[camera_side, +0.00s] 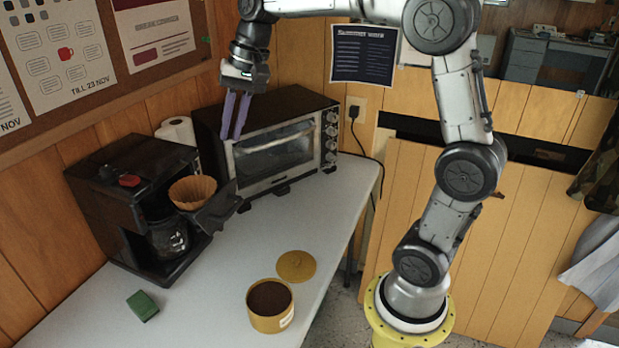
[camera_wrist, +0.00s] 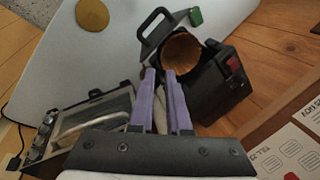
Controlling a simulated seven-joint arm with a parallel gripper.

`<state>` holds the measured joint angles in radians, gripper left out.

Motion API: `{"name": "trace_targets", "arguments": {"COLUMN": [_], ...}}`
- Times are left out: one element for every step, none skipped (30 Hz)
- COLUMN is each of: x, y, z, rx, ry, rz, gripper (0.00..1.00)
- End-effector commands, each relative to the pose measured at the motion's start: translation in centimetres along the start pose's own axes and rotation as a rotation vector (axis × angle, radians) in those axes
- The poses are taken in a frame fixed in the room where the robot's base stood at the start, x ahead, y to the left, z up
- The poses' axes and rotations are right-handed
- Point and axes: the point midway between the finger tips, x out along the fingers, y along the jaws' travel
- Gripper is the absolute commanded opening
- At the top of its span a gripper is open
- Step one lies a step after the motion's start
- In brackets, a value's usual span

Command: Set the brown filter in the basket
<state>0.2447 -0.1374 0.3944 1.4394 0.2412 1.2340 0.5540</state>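The brown filter (camera_side: 192,191) is a fluted paper cup, upright with its mouth up, at the front of the black coffee maker (camera_side: 130,205). Its lower end meets the dark basket (camera_side: 216,212), and its upper wall stands clear; how deep it sits I cannot tell. In the wrist view the filter (camera_wrist: 183,52) shows its open inside, with dark parts around it. My gripper (camera_side: 235,137) points down in front of the toaster oven, above and right of the filter and apart from it. Its purple fingers (camera_wrist: 162,73) are parted with nothing held between them.
The toaster oven (camera_side: 285,140) stands right of the coffee maker, with a paper roll (camera_side: 177,130) behind. A glass carafe (camera_side: 168,238) is inside the coffee maker. A coffee tin (camera_side: 270,322), its lid (camera_side: 296,266) and a green sponge (camera_side: 142,305) lie in front. The table middle is clear.

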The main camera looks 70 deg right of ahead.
Motion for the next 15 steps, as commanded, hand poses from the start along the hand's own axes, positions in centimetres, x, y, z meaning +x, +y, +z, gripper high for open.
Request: {"name": "trace_targets", "arguments": {"x": [-0.7,-1.1,-1.4,-1.7,-1.9,-2.1,-2.2,-2.2,-2.2,-2.1,-2.0,-1.7,-1.4,-1.2,-0.8], "y": [0.5,1.0,1.7,2.3,3.0,3.9,4.6,5.4,6.5,7.3,8.1,9.2,10.0,10.8,11.7], "z": [1.6,2.6,4.0,5.1,6.2,7.6,8.6,9.6,10.9,11.8,12.7,13.7,14.5,15.1,15.9], "rx": [-0.055,-0.092,-0.148,-0.192,-0.238,-0.298,-0.343,-0.389,-0.449,-0.495,-0.539,-0.596,-0.636,-0.675,-0.722], "ry": [0.02,0.032,0.05,0.065,0.081,0.101,0.115,0.13,0.15,0.164,0.179,0.195,0.208,0.221,0.235], "rz": [-0.002,0.001,0.003,0.005,0.008,0.01,0.013,0.015,0.02,0.022,0.025,0.03,0.033,0.036,0.04], "gripper": [0.15,0.15,0.15,0.15,0.15,0.15,0.15,0.15,0.15,0.15,0.15,0.15,0.15,0.15,0.15]}}
